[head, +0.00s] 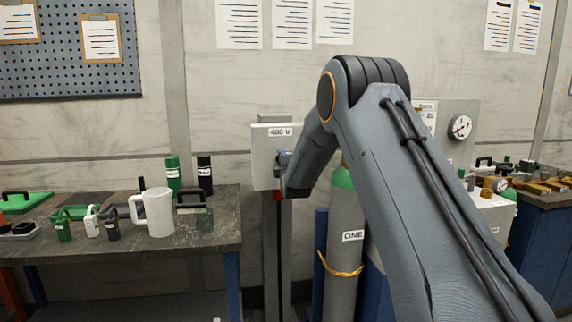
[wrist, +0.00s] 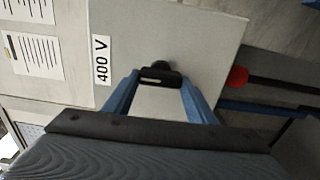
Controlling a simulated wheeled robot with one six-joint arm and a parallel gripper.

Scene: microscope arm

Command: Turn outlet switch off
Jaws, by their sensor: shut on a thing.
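The outlet box is a pale grey box (head: 266,150) on a post, with a "400 V" label, left of my arm in the head view. In the wrist view its face (wrist: 190,50) lies sideways, with the label (wrist: 102,60) at left. The switch is a black handle (wrist: 160,77) on that face. My gripper (wrist: 160,84) has its two blue fingers at the two ends of the black handle and is shut on it. In the head view my wrist hides the switch and most of the gripper.
A red plug (wrist: 237,77) with a black cable is at the box's lower edge. A workbench (head: 130,245) with a white jug (head: 158,212) and bottles stands at left. A grey gas cylinder (head: 344,225) with a green top stands close to the right of the post, behind my arm.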

